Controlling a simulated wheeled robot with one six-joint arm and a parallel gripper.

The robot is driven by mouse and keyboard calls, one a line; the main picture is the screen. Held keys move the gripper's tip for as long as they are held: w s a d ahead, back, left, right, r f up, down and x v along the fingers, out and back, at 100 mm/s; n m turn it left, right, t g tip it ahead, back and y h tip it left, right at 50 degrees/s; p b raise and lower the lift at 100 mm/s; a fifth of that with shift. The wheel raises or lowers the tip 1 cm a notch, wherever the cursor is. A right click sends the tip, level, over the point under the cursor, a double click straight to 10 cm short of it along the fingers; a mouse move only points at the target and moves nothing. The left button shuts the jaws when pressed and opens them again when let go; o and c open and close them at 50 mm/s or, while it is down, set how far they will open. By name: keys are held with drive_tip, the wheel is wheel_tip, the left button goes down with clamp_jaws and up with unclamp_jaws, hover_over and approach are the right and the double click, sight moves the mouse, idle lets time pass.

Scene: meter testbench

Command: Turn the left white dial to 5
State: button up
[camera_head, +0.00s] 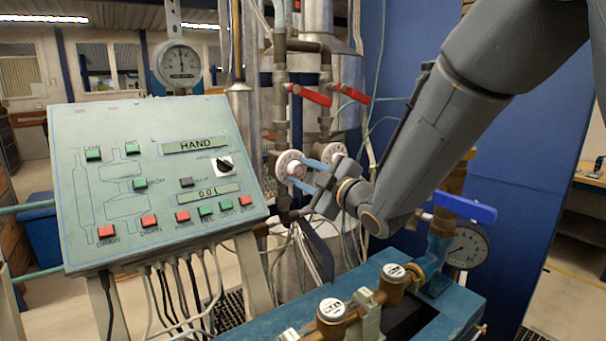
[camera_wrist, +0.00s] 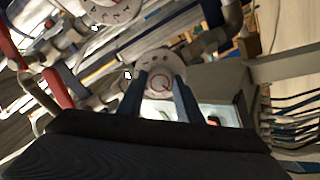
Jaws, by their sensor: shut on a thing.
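The left white dial (camera_head: 287,159) sits on the pipework right of the control panel, under a red lever. My gripper (camera_head: 306,177) reaches in from the right, and its blue fingers are shut on the dial's hub. In the wrist view the left white dial (camera_wrist: 160,66) shows between the two fingertips (camera_wrist: 160,86), with marks around its rim. The number it points to is too small to read. A second white dial (camera_head: 332,151) is just to the right, partly behind my gripper. It also shows in the wrist view (camera_wrist: 112,10) at the top.
Red levers (camera_head: 311,95) hang above the dials. The green control panel (camera_head: 110,180) with buttons stands to the left. A blue bench (camera_head: 430,318) with brass meters (camera_head: 331,310) and a blue lever (camera_head: 464,207) lies below my arm.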

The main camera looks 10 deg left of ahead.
drive_tip(key=m+b, duration=0.1)
drive_tip(key=m, duration=0.5)
drive_tip(key=shift+m+b, duration=0.3)
drive_tip(key=shift+b, duration=0.05)
drive_tip(key=m, duration=0.3)
drive_tip(key=shift+m, duration=0.3)
drive_tip(key=m, duration=0.3)
drive_tip(key=shift+s+m, duration=0.1)
drive_tip(key=shift+m, duration=0.2)
drive_tip(key=m+p, duration=0.1)
drive_tip(key=m, duration=0.4)
drive_tip(key=shift+p, duration=0.3)
drive_tip(key=m+p, duration=0.1)
drive_tip(key=m, duration=0.4)
drive_tip(key=shift+m+p, duration=0.3)
drive_tip(key=o, duration=1)
drive_tip(key=shift+a, duration=0.1)
